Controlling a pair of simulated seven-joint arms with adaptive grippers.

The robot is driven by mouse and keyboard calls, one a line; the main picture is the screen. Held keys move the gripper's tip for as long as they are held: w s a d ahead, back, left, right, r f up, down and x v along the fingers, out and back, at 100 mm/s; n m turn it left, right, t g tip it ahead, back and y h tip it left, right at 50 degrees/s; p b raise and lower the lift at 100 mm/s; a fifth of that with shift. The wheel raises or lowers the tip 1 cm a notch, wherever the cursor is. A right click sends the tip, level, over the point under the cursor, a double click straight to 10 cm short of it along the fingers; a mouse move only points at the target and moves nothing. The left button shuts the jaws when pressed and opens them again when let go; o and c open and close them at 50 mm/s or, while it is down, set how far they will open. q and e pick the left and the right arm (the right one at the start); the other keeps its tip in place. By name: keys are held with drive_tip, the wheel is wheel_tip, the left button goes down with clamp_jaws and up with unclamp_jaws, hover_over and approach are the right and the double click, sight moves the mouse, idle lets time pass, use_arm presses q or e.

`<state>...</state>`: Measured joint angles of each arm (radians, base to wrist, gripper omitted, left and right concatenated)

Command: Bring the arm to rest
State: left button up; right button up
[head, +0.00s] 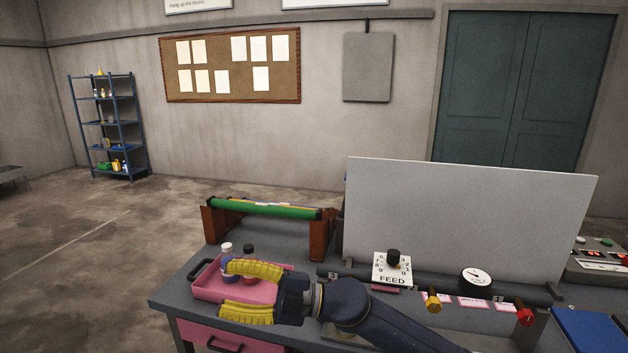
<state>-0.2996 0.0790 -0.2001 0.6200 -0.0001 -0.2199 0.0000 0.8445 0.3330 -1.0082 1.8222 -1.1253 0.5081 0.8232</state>
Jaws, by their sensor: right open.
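My right arm comes in from the bottom right, low over the workbench. Its gripper (225,288) has two yellow fingers pointing left. The fingers are spread apart, with nothing seen held between them. They overlap the pink tray (206,291) in the picture; I cannot tell how high above it they are. Two small bottles stand in the tray, one with a white cap (227,248) and one with a black cap (249,250). The upper finger partly hides them. My left gripper is not in view.
A roller unit with a green roller (262,209) stands behind the tray. A grey upright panel (465,220) stands to the right, with a FEED dial (392,268), a gauge (475,278), a yellow knob (433,301) and a red knob (524,313) before it. The floor at left is open.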

drive_tip(key=w+d+m+t+h, duration=0.2)
drive_tip(key=w+d+m+t, duration=0.2)
drive_tip(key=d+m+t, duration=0.95)
drive_tip(key=d+f+m+t+h, duration=0.6)
drive_tip(key=d+f+m+h, duration=0.3)
drive_tip(key=d+f+h, duration=0.45)
drive_tip(key=s+d+f+m+g+h, duration=0.2)
drive_tip(key=s+d+f+g+h, duration=0.45)
drive_tip(key=s+d+f, duration=0.6)
drive_tip(key=s+d+f+n+g+h, duration=0.1)
drive_tip(key=s+d+f+g, duration=0.3)
drive_tip(key=s, duration=0.3)
drive_tip(key=s+d+f+g+h, duration=0.1)
drive_tip(key=s+d+f+h, duration=0.1)
drive_tip(key=s+d+f, duration=0.35)
drive_tip(key=s+a+f+g+y, duration=0.1)
drive_tip(key=s+a+f, duration=0.15)
drive_tip(key=f, duration=0.85)
drive_tip(key=s+a+f+g+y, duration=0.1)
drive_tip(key=a+f, duration=0.2)
drive_tip(key=f, duration=0.8)
drive_tip(key=s+a+f+g+y, duration=0.1)
drive_tip(key=s+a+f, duration=0.1)
drive_tip(key=f, duration=0.9)
drive_tip(key=s+f+m+g+y, duration=0.1)
drive_tip(key=s+f+m+g, duration=0.2)
drive_tip(key=s+f, duration=1.6)
drive_tip(key=s, duration=0.2)
drive_tip(key=shift+s+y, duration=0.3)
drive_tip(key=shift+y, duration=0.1)
